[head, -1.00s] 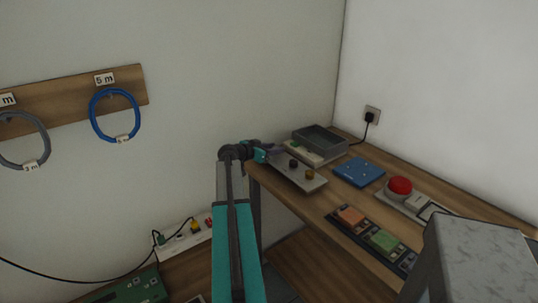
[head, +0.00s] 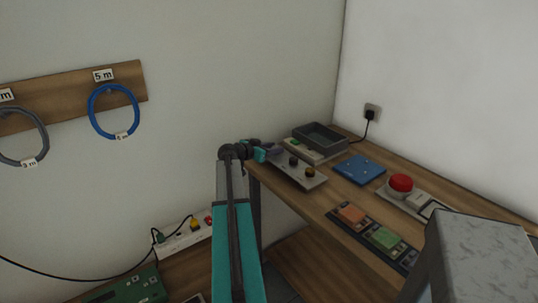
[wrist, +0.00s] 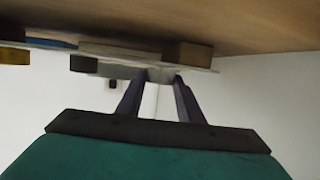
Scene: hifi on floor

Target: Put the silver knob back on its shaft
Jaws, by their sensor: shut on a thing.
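My gripper (head: 271,153) is at the left end of a pale panel (head: 310,184) on the bench. In the wrist view its two dark fingers (wrist: 160,77) are closed on a small light grey piece, which looks like the silver knob (wrist: 160,75). In the head view the knob is too small and covered to make out. A dark knob (head: 293,161) and a brass-coloured knob (head: 309,172) stand on the panel, to the right of my gripper. I cannot make out the bare shaft, or whether the held knob touches the panel.
A grey tray (head: 320,150) stands behind the panel. A blue board (head: 359,170), a red button (head: 400,183) and a strip with orange and green blocks (head: 367,228) lie to the right. The wooden bench (head: 300,205) has bare wood in front of the panel.

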